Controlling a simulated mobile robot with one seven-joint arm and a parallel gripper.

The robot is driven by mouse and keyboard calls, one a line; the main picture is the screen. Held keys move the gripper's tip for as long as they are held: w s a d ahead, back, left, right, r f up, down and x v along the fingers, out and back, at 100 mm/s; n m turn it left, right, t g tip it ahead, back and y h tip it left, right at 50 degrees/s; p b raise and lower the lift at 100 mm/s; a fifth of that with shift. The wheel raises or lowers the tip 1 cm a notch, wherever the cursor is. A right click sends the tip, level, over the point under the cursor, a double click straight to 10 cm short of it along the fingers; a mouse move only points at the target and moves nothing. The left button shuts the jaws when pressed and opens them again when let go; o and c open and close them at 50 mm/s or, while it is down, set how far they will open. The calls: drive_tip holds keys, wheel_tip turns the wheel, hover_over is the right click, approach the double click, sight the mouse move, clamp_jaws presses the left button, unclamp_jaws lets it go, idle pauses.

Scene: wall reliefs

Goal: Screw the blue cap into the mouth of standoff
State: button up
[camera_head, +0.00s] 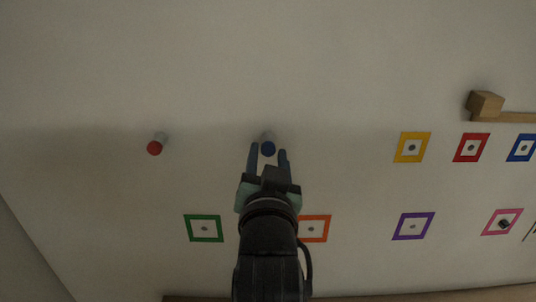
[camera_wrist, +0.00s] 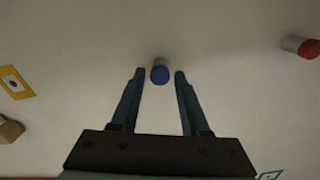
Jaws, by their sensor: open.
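The blue cap (camera_head: 268,149) sits at the front end of a pale standoff (camera_head: 267,136) that sticks out from the wall. In the wrist view the blue cap (camera_wrist: 160,75) lies between and slightly beyond the two fingertips. My gripper (camera_head: 268,152) is open, with one finger on each side of the cap. It also shows in the wrist view (camera_wrist: 159,73), with clear gaps between cap and fingers. I cannot tell how deep the cap sits in the standoff's mouth.
A red-capped standoff (camera_head: 155,147) is to the left. Coloured square frames, such as yellow (camera_head: 412,147), green (camera_head: 204,228) and purple (camera_head: 413,226), are on the wall. A wooden block (camera_head: 485,104) juts out at upper right. The wall above the standoffs is clear.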

drive_tip(key=n, duration=0.7)
clamp_jaws()
drive_tip(key=m, duration=0.4)
drive_tip(key=shift+m+p, duration=0.4)
drive_tip(key=m, duration=0.5)
